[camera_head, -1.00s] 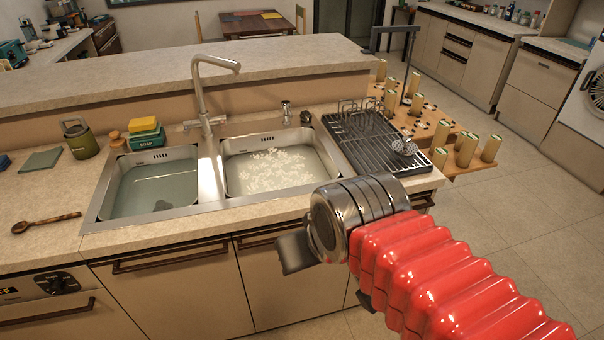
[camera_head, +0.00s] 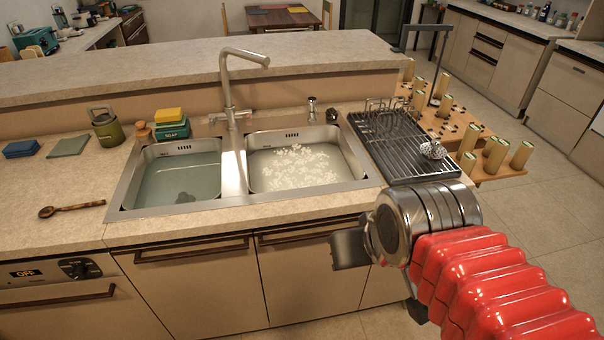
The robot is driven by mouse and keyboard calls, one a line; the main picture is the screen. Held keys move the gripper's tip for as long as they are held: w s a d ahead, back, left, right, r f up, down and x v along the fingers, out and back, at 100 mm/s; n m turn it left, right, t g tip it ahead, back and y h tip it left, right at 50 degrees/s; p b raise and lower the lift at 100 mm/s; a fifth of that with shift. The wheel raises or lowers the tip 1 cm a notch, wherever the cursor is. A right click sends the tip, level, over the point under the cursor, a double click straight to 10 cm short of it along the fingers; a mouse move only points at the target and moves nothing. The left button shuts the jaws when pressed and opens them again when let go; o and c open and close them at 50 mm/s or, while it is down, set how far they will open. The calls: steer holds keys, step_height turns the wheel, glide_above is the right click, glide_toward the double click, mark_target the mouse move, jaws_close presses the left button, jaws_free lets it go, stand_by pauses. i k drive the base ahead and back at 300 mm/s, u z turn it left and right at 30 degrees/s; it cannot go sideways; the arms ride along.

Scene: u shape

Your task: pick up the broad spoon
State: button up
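A brown wooden spoon (camera_head: 72,208), the only spoon I can clearly make out, lies flat on the beige counter (camera_head: 40,180) left of the sink. Its bowl end points left and its handle points right. My gripper (camera_head: 350,249) is at the lower right, in front of the cabinet doors and far to the right of the spoon. Only a dark grey part of it shows past the metal wrist, so its opening is hidden. Nothing is seen held in it.
A double sink (camera_head: 236,200) with a tall tap (camera_head: 228,85) sits right of the spoon. A dark dish rack (camera_head: 400,150) is at right. Counter around the spoon is clear.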

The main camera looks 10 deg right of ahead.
mark_target(48, 210)
steer(key=u, duration=1.55)
steer(key=k, duration=0.5)
steer(key=u, duration=0.05)
steer(key=i, duration=0.5)
steer(key=z, duration=0.05)
